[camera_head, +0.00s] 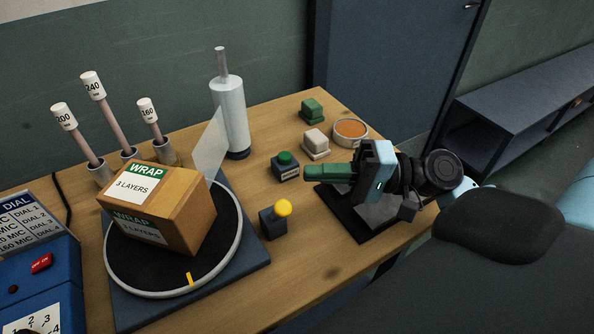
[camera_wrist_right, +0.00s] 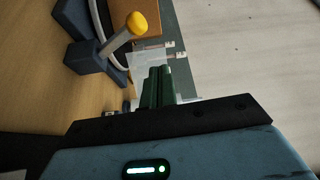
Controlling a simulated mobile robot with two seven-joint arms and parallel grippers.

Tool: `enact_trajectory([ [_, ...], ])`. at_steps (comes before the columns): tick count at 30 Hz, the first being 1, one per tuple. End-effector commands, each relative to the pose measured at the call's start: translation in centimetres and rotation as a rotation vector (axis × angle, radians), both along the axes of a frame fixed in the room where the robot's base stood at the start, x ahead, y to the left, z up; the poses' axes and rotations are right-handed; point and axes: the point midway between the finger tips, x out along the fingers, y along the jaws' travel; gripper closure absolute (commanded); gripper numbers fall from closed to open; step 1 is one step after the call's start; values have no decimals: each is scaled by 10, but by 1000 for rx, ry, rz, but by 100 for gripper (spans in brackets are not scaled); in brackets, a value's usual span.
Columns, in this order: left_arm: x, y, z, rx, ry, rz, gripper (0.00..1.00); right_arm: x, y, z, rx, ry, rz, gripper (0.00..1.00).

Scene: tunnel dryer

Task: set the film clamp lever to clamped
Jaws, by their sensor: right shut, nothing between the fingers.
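The lever with a round yellow knob (camera_head: 282,208) stands on a small dark blue block (camera_head: 272,226) beside the turntable. I take it to be the film clamp lever, though no label is readable. In the right wrist view the lever shows at upper left, its yellow knob (camera_wrist_right: 137,22) on a tilted grey arm above the block (camera_wrist_right: 86,57). My right gripper (camera_head: 308,172) has green fingers, shut and empty, above the table to the right of and behind the lever, apart from it. The fingers also show in the right wrist view (camera_wrist_right: 158,75). My left gripper is out of view.
A boxed load (camera_head: 190,235) labelled WRAP sits on the round turntable (camera_head: 238,245), with a translucent film sheet (camera_head: 210,147) by the white roll (camera_head: 230,112). A green button box (camera_head: 286,166) stands near my fingers. A dark pad (camera_head: 345,212) lies under my gripper. Table front is clear.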

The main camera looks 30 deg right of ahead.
Motion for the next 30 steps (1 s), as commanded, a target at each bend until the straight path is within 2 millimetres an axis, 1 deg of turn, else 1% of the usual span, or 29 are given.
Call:
enact_trajectory([
  [1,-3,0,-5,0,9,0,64,-3,-8,-7,0,6,-3,100],
  [3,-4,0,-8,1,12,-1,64,-7,-16,-9,0,5,-2,100],
  [6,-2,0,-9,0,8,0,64,-12,-26,-12,1,3,-2,100],
  [10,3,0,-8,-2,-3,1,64,-16,-34,-13,1,1,-2,100],
  [17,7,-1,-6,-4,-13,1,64,-17,-38,-13,0,-1,-1,100],
  [30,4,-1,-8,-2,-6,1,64,-17,-37,-13,0,-1,-1,100],
])
